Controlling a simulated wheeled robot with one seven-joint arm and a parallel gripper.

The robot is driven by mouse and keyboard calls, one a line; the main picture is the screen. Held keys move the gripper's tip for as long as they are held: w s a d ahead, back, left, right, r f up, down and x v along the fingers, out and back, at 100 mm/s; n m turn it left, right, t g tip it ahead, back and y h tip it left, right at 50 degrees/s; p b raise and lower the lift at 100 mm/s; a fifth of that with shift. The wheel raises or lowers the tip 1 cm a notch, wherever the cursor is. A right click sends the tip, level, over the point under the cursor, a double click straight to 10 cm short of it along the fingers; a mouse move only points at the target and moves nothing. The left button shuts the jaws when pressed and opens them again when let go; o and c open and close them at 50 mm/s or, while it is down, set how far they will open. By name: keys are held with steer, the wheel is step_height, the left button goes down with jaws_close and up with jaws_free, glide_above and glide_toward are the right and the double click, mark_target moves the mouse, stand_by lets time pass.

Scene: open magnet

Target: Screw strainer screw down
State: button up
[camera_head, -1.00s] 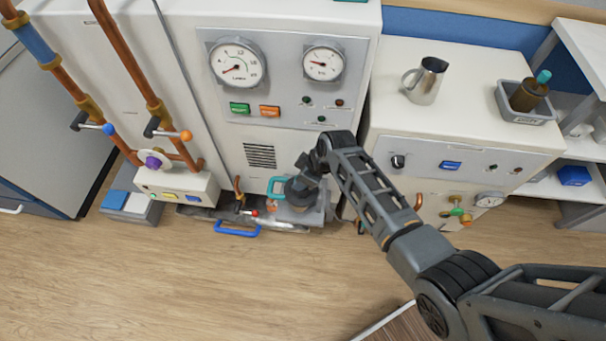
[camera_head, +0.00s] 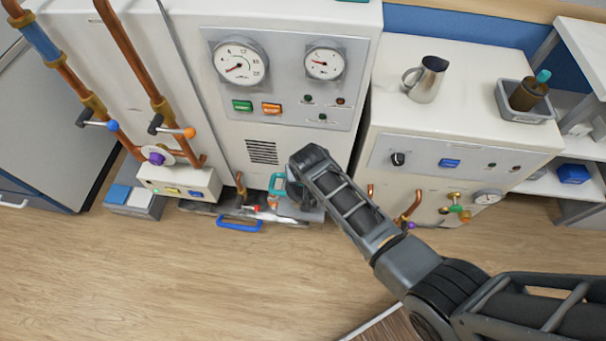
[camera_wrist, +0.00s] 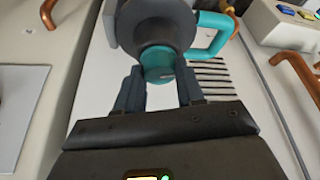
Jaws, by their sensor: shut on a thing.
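A teal round piece (camera_wrist: 158,68), which looks like the strainer screw, sits against a grey round housing (camera_wrist: 160,28) in the wrist view. My gripper (camera_wrist: 160,85) has a dark finger on each side of it and is shut on it. A teal loop handle (camera_wrist: 215,35) stands out to the right of the housing, and it also shows in the head view (camera_head: 277,183). In the head view my arm's end covers the gripper and most of the strainer, low in front of the white cabinet. The thread and how deep the screw sits are hidden.
A blue handle (camera_head: 239,227) sticks out low on the left. A copper pipe with a red-tipped lever (camera_head: 250,207) stands close to the strainer. The wooden floor (camera_head: 200,285) in front is clear.

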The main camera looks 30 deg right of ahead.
steer(key=m+h+b, duration=0.1)
steer(key=m, duration=0.1)
steer(key=m+g+b, duration=0.1)
steer(key=m, duration=0.2)
steer(key=shift+w+a+f+m+h, duration=0.1)
steer(key=shift+a+f+m+h, duration=0.1)
steer(key=shift+m+h, duration=0.15)
steer(key=m+g+b, duration=0.1)
steer(key=m, duration=0.1)
steer(key=m+g+h+b, duration=0.1)
steer(key=m+b, duration=0.1)
steer(key=m, duration=0.1)
steer(key=shift+w, duration=0.15)
steer(key=m+g+b, duration=0.1)
steer(key=m+b, duration=0.1)
steer(key=m, duration=0.1)
steer(key=m+g+b, duration=0.1)
steer(key=m+b, duration=0.1)
steer(key=m, duration=0.1)
steer(key=shift+w+a+m, duration=0.1)
steer(key=shift+w+m, duration=0.05)
steer(key=shift+m, duration=0.2)
steer(key=m+g+b, duration=0.2)
steer(key=m, duration=0.2)
steer(key=shift+r+y, duration=0.1)
steer(key=shift+y, duration=0.15)
steer(key=shift+m, duration=0.3)
steer(key=o, duration=1)
steer(key=shift+o, duration=0.2)
